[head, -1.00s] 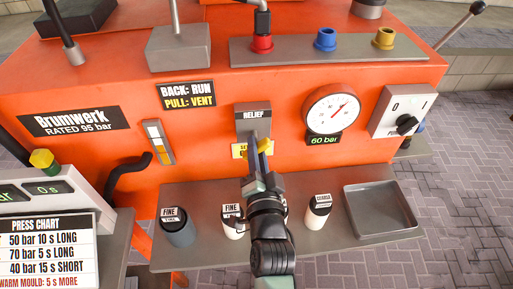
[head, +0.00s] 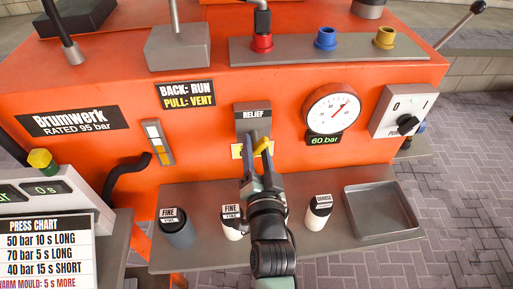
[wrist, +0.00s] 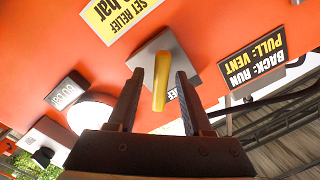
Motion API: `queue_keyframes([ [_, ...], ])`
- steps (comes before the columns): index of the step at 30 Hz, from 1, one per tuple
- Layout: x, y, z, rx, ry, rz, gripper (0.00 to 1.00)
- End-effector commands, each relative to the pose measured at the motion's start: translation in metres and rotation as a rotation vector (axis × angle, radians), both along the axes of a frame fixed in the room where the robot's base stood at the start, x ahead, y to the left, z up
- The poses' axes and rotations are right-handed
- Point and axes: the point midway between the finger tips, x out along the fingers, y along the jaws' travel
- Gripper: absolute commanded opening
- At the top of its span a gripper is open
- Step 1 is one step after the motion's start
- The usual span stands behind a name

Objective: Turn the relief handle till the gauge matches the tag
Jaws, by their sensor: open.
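The relief handle is a yellow bar (head: 264,146) under the grey RELIEF plate (head: 252,117) on the orange press front. My gripper (head: 260,152) is open in front of it. In the wrist view the yellow handle (wrist: 161,82) shows between the two spread fingers of my gripper (wrist: 160,78), with a gap on each side. The round gauge (head: 331,107) has a red needle pointing up and right, and its display (head: 324,140) reads 60 bar. The yellow tag (head: 237,151) is mostly hidden by my gripper; in the wrist view the tag (wrist: 121,16) reads SET RELIEF, its number cut off.
Below is a grey shelf (head: 217,253) with black-capped containers, two marked FINE (head: 178,229) (head: 232,224) and one at right (head: 318,212), plus an empty tray (head: 383,213). A 0/1 switch box (head: 403,110) is right of the gauge. A sign (head: 187,95) reads BACK: RUN, PULL: VENT.

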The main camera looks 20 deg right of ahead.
Motion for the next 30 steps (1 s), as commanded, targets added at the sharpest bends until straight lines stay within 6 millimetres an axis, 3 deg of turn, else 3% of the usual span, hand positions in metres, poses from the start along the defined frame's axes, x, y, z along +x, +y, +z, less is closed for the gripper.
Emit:
queue_keyframes([
  [8, -0.012, 0.004, -0.002, 0.001, 0.000, 0.001, 0.50],
  [21, -0.089, 0.026, -0.003, 0.001, 0.003, 0.001, 0.50],
  [30, -0.121, 0.035, -0.001, 0.000, 0.001, 0.001, 0.50],
])
